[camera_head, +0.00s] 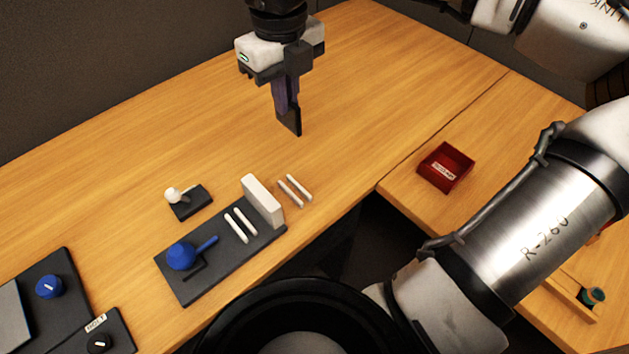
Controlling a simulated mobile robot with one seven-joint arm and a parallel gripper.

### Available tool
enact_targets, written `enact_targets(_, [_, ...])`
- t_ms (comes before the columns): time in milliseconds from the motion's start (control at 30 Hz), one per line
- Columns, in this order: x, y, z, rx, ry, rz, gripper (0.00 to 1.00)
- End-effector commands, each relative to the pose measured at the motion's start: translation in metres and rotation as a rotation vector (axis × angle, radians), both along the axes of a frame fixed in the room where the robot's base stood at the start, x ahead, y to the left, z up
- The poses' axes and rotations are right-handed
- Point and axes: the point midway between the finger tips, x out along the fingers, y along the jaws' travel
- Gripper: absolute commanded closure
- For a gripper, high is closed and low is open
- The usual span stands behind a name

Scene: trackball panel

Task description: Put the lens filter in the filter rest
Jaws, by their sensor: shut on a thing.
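My gripper (288,106) points down above the wooden table at the upper middle of the view. It is shut on a thin dark flat piece, which I take to be the lens filter (292,124), held edge-on below the fingers. The filter's upper part is hidden between the fingers. A pair of white bars (240,225) lies on a dark panel, and another pair of white bars (295,190) lies just right of the panel. Either pair may be the filter rest; I cannot tell which. The gripper is behind and apart from both.
The dark panel (196,287) carries a blue ball (181,256) with a handle and an upright white block (262,201). A small dark base (190,205) with a white knob stands behind it. A red box (445,168) is at the right. The table (400,70) behind the gripper is clear.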

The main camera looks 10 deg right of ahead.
Motion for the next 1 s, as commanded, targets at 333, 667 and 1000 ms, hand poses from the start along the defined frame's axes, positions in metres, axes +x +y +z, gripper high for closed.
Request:
enact_targets(333, [-0.001, 0.002, -0.072, 0.0, 0.005, 0.006, 1.0])
enact_targets(667, [-0.001, 0.002, -0.148, 0.001, 0.003, 0.004, 1.0])
enact_targets(1000, [-0.001, 0.002, -0.186, 0.001, 0.003, 0.003, 1.0])
